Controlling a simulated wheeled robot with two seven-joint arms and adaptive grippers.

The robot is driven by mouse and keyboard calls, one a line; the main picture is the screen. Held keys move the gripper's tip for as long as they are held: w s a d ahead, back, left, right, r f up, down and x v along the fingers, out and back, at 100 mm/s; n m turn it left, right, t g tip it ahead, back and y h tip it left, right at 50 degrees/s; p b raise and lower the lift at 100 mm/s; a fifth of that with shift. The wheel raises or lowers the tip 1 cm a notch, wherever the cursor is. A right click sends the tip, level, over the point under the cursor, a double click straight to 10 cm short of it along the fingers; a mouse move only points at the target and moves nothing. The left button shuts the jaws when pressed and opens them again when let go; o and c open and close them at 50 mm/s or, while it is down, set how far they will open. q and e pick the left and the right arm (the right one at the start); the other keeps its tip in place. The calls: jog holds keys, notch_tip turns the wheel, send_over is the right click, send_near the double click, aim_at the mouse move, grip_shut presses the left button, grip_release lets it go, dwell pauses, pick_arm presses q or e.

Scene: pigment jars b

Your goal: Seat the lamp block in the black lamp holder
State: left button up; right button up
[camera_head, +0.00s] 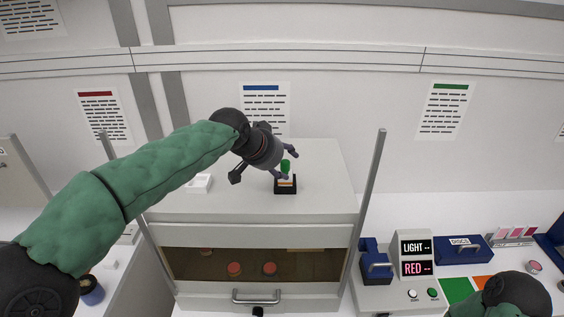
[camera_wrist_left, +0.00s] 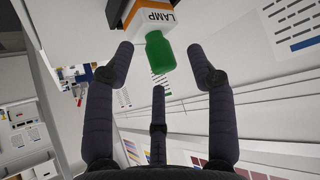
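The lamp block (camera_wrist_left: 155,18) is white and orange with the word LAMP on it and a green knob (camera_wrist_left: 160,55). In the head view the block (camera_head: 286,181) stands upright in the black lamp holder (camera_head: 285,189) on top of the cabinet. How deep it sits I cannot tell. The holder also shows as a dark edge in the left wrist view (camera_wrist_left: 115,12). My left gripper (camera_head: 283,163) is beside the knob, its dark fingers spread apart. In the left wrist view there are gaps between the fingers and the knob. My right gripper is out of view.
A small white item (camera_head: 199,184) lies left of the holder on the cabinet top (camera_head: 240,203). Grey posts rise at both cabinet sides. Below is a windowed compartment with red-topped jars (camera_head: 234,268). A LIGHT/RED display box (camera_head: 413,255) stands at right.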

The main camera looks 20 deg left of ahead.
pick_arm(q)
jog(key=v, duration=1.2)
jog(key=shift+f, duration=0.1)
dwell(0.4)
